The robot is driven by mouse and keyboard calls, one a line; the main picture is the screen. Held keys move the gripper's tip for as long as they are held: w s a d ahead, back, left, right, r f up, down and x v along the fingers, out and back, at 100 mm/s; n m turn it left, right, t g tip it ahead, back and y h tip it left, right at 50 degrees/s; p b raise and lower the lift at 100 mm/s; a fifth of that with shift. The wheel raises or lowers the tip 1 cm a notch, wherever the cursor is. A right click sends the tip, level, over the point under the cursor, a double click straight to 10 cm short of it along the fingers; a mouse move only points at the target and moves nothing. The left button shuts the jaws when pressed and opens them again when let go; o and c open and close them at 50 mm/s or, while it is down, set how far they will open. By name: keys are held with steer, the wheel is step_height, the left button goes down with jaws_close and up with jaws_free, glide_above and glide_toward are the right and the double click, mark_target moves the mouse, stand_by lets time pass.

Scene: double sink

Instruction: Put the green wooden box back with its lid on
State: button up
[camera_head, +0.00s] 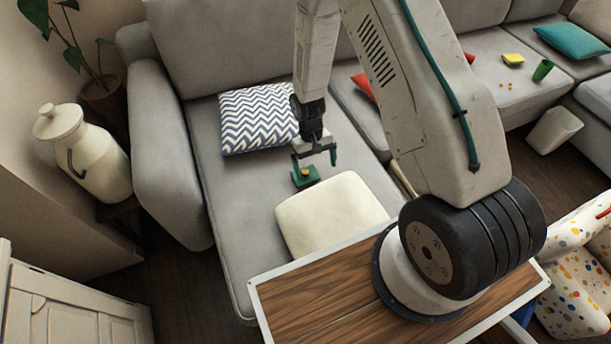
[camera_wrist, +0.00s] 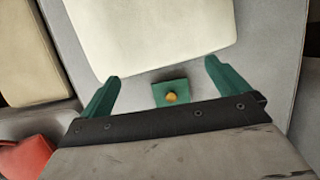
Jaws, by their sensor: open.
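A small square green piece with a yellow knob (camera_head: 305,177) lies on the grey sofa seat, between the zigzag cushion and the cream cushion. I cannot tell whether it is the lid alone or the box with its lid on. My gripper (camera_head: 316,166) is just above it, with its green fingers apart and nothing held. In the wrist view the green piece (camera_wrist: 167,96) shows in the gap between the fingers of my gripper (camera_wrist: 162,70), apart from both.
The cream cushion (camera_head: 330,214) lies close in front, and the zigzag cushion (camera_head: 258,118) behind. A wood-topped table (camera_head: 310,305) stands in front.

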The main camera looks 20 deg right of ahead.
steer(key=shift+t, duration=0.6)
steer(key=f, duration=0.2)
steer(key=w+f, duration=0.1)
steer(key=f, duration=0.3)
steer(key=shift+w+f, duration=0.35)
steer(key=shift+w, duration=0.05)
steer(key=t, duration=0.2)
glide_above(305, 171)
steer(key=shift+s+f, duration=0.3)
steer(key=shift+f, duration=0.3)
steer(key=shift+w+a+f+t, duration=0.1)
steer(key=shift+w+f+t, duration=0.05)
steer(key=shift+f+t, duration=0.15)
step_height(305, 171, down, 7)
steer(key=shift+w+f, duration=0.1)
steer(key=shift+w, duration=0.05)
steer(key=c, duration=0.9)
steer(key=shift+o, duration=0.2)
